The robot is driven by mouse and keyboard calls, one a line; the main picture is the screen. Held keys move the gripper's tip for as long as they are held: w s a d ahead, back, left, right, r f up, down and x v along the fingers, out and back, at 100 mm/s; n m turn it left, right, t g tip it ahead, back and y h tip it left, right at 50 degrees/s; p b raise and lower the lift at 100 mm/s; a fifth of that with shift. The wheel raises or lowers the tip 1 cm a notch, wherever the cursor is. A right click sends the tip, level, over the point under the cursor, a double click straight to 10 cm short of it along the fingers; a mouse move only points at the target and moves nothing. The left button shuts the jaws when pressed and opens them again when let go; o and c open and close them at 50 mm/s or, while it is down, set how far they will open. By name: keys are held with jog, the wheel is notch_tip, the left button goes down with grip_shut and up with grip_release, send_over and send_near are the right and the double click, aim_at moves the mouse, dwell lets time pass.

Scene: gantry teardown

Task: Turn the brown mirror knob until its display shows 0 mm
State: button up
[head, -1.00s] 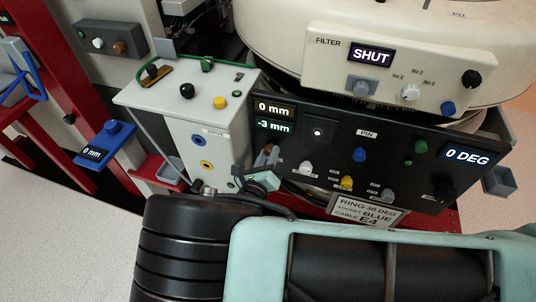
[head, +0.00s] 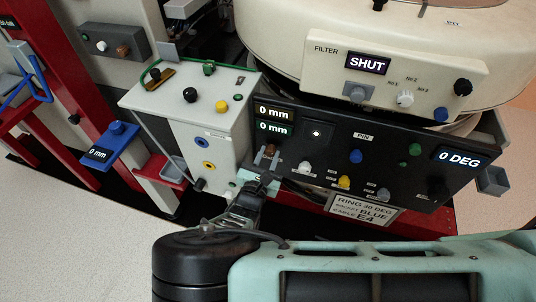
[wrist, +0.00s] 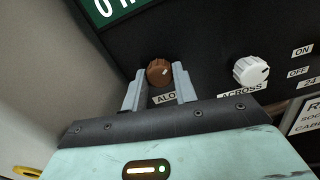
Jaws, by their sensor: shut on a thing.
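The brown knob (head: 270,149) is at the left end of the black panel (head: 330,170), below two small stacked displays. The upper display (head: 274,112) reads 0 mm and the lower green one (head: 273,128) also reads 0 mm. My gripper (head: 266,160) reaches up to the panel with its fingers at the sides of the brown knob. In the wrist view my gripper (wrist: 158,85) is shut on the brown knob (wrist: 158,72), which has a pale mark on its face. A partly hidden label reading "ALO" is under the knob.
A white knob (wrist: 251,72) labelled ACROSS is to the right in the wrist view. A white box (head: 200,120) with several knobs stands close on the left.

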jog(key=shift+m, duration=0.6)
jog(key=o, duration=1)
jog(key=shift+s, duration=0.1)
